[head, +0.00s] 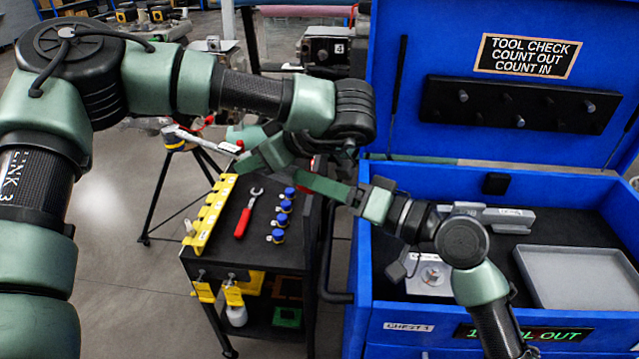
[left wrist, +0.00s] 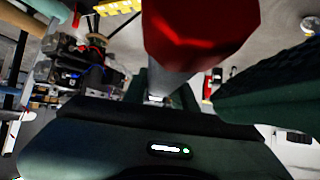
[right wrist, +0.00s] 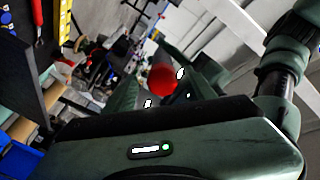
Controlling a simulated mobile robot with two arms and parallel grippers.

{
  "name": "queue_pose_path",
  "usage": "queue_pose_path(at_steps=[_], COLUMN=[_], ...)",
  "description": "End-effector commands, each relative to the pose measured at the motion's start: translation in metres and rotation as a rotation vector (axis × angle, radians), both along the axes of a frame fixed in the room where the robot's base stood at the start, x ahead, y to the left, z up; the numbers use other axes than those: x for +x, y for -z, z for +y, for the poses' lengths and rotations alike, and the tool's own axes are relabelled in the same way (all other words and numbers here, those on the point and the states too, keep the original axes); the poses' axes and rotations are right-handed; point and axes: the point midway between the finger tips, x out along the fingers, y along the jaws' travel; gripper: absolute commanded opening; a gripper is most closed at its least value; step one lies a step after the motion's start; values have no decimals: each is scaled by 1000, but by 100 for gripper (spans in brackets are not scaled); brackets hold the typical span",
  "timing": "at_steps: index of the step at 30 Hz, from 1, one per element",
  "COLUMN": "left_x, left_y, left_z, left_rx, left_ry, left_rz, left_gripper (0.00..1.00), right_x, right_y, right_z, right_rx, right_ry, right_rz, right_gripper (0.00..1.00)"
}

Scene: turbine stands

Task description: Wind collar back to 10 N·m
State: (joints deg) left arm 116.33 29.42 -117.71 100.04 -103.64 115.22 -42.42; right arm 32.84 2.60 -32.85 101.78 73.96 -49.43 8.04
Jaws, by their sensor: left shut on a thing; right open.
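A silver torque wrench (head: 205,138) is held in the air beyond the cart in the head view. My left gripper (head: 255,157) is shut on it. In the left wrist view, its pale shaft (left wrist: 175,84) runs between the fingers and a red faceted end (left wrist: 200,32) is close to the camera. My right gripper (head: 300,178) reaches in from the right, near the left one. In the right wrist view, a red round end (right wrist: 162,80) appears between its open fingers; I cannot tell whether they touch it. Collar markings are not readable.
A dark-topped cart (head: 265,257) holds a red-handled spanner (head: 246,215), several blue-capped pieces (head: 283,207) and a yellow rack (head: 208,215). A blue tool chest (head: 390,335) with a grey tray (head: 580,275) stands right. A tripod (head: 160,190) stands behind the cart.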

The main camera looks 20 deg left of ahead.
Motion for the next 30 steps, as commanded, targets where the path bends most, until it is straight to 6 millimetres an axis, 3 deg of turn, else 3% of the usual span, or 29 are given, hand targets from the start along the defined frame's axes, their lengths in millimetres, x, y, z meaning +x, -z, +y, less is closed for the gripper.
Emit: queue_pose_path(at_steps=[7,21,30], left_x=[1,1,1], left_y=[-2,-2,-2], left_z=[0,0,0], left_rx=[2,2,2], left_ry=[-1,-1,-1], left_rz=[-5,-6,-6], left_gripper=[0,0,0], right_x=[-4,-21,-24], right_y=[1,1,0], right_z=[-19,-103,-118], right_rx=[-2,-2,0], right_ry=[0,2,1], right_rz=[-1,0,1], right_gripper=[55,55,55])
